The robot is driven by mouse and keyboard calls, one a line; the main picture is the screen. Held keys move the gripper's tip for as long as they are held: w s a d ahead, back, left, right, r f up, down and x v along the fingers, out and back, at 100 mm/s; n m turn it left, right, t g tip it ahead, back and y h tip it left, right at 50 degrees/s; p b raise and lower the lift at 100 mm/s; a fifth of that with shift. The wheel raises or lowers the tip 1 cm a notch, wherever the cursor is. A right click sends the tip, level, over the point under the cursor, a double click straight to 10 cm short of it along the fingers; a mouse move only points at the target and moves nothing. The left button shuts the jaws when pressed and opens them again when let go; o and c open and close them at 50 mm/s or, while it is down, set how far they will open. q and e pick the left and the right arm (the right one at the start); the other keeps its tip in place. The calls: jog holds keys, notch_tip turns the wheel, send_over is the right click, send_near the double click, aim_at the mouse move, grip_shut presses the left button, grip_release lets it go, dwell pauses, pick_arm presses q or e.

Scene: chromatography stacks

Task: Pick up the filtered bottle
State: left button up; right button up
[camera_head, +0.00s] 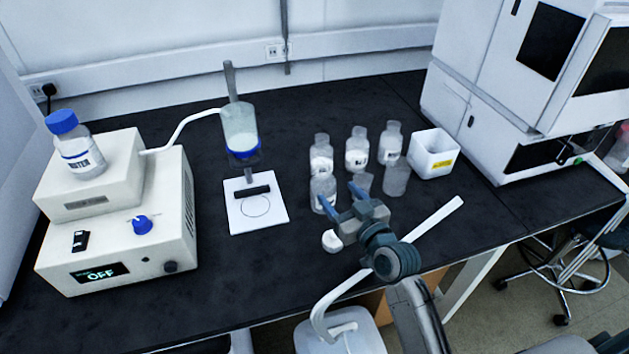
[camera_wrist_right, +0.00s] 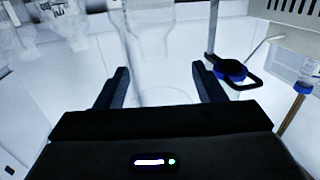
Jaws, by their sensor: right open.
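Several small clear bottles stand grouped on the black bench, some with white contents and labels too small to read. I cannot tell by label which is the filtered bottle. One clear bottle (camera_head: 323,187) stands in the front row, at the fingertips of my right gripper (camera_head: 337,194). In the right wrist view a clear glass vessel (camera_wrist_right: 151,50) shows between and beyond the open fingers of this gripper (camera_wrist_right: 158,80); its outline is faint. The jaws are apart and hold nothing. My left gripper is not in view.
Labelled bottles (camera_head: 321,154) (camera_head: 358,149) (camera_head: 391,143) stand behind, beside a white bin (camera_head: 433,153). A glass filter column (camera_head: 240,128) stands left on a white base (camera_head: 258,213). A white unit reading OFF (camera_head: 120,235) carries a blue-capped waste bottle (camera_head: 76,150).

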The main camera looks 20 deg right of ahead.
aim_at(320, 164)
jog(key=shift+w+a+r+t, duration=0.1)
jog(key=shift+w+r+t, duration=0.05)
jog(key=shift+w, duration=0.35)
jog(key=shift+w+a+r+t, duration=0.1)
jog(key=shift+w+r+t, duration=0.05)
jog(key=shift+w, duration=0.35)
jog(key=x, duration=0.2)
jog(key=shift+w+r+p, duration=0.1)
jog(key=shift+w+p, duration=0.2)
jog(key=shift+w+a+r, duration=0.1)
jog(key=shift+w, duration=0.85)
jog(key=x, duration=0.2)
jog(key=p+x, duration=0.1)
jog(key=x, duration=0.1)
jog(key=shift+d+p, duration=0.25)
jog(key=shift+p, duration=0.05)
jog(key=shift+w+a, duration=0.15)
jog(key=shift+w, duration=0.45)
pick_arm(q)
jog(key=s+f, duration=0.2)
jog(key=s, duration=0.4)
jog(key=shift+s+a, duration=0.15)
pick_arm(e)
grip_shut()
